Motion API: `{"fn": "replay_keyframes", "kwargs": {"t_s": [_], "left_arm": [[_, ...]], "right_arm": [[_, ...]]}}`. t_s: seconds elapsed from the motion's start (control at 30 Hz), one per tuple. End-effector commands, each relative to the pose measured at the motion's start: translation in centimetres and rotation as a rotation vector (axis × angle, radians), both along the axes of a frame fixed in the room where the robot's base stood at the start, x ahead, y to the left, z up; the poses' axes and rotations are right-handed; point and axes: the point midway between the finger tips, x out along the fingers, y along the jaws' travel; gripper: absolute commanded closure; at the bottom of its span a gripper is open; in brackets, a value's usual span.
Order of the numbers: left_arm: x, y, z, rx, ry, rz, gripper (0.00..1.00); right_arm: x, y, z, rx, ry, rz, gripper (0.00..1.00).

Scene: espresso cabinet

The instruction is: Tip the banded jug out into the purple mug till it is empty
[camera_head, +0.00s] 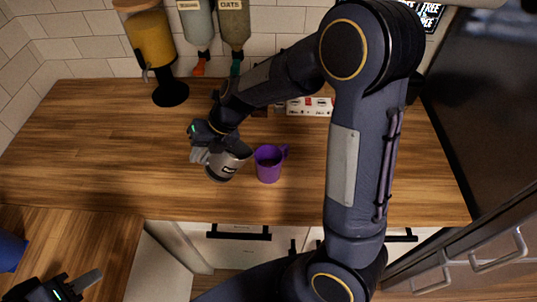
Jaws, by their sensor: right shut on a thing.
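The banded jug (226,166) is metallic grey with a dark band. It stands out just left of the purple mug, and its mouth leans right toward the mug. The purple mug (268,166) stands upright on the wooden counter with its handle to the right. My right gripper (208,153) is shut on the jug from its left side. I cannot see inside the jug, and no stream of liquid shows. My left gripper (82,286) is at the bottom left corner, away from both, partly cut off; its opening is unclear.
A dispenser with yellow contents (150,40) stands at the back left of the wooden counter (90,150). Two hanging dispensers (234,22) are on the tiled wall. A small white box (309,107) lies behind the mug. A blue object (10,250) is at the left edge.

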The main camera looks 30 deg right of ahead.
Motion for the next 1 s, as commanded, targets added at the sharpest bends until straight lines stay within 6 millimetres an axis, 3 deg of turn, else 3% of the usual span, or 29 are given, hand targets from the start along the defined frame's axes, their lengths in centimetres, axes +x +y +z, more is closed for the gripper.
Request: {"fn": "replay_keyframes", "kwargs": {"t_s": [0.23, 1.0], "left_arm": [[0.0, 0.0, 0.0, 0.0, 0.0, 0.0, 0.64], [0.0, 0.0, 0.0, 0.0, 0.0, 0.0, 0.64]], "right_arm": [[-0.3, -1.3, 1.6, 0.117, -0.035, -0.004, 1.0], [-0.7, -2.5, 4.0, 0.298, -0.089, -0.003, 1.0]]}}
